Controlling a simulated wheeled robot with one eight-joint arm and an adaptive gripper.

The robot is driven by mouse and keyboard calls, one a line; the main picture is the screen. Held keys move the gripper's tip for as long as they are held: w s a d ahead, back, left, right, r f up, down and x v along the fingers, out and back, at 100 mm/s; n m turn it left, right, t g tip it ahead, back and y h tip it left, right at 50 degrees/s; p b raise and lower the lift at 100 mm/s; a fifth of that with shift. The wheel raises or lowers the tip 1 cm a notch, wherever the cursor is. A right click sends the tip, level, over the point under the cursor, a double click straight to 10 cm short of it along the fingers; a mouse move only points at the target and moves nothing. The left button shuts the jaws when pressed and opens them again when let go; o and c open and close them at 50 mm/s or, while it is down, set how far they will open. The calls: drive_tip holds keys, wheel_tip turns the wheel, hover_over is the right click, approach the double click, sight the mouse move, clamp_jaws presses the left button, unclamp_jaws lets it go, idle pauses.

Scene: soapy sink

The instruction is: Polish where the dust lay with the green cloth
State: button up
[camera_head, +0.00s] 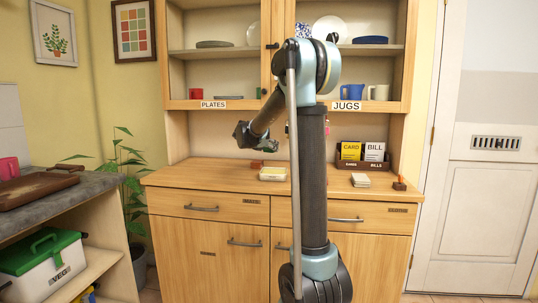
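My gripper (266,146) is small and dark in the head view, hanging at the end of my bent arm above the worktop of the wooden dresser (208,177). I cannot tell whether its fingers are open or shut, or whether they hold anything. No green cloth can be clearly made out. A small pale yellowish item (273,174) lies on the worktop below my gripper; its kind is unclear. No dust is discernible on the worktop. My arm hides the middle of the dresser.
A card and bill holder (362,155), a pale stack (361,180) and a small brown item with an orange top (399,184) stand on the right of the worktop. Shelves above hold plates and jugs, including a blue jug (355,92). The worktop's left part looks clear.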

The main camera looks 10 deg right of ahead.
drive_tip(key=s+a+m+g+h, duration=0.1)
drive_tip(key=s+m+g+h, duration=0.35)
drive_tip(key=s, duration=0.75)
drive_tip(key=shift+t+y, duration=0.25)
drive_tip(key=shift+y, duration=0.2)
drive_tip(key=shift+w+a+f, duration=0.1)
drive_tip(key=shift+a+f, duration=0.05)
drive_tip(key=shift+f, duration=2.85)
drive_tip(key=shift+f, duration=0.45)
wheel_tip(320, 180, up, 7)
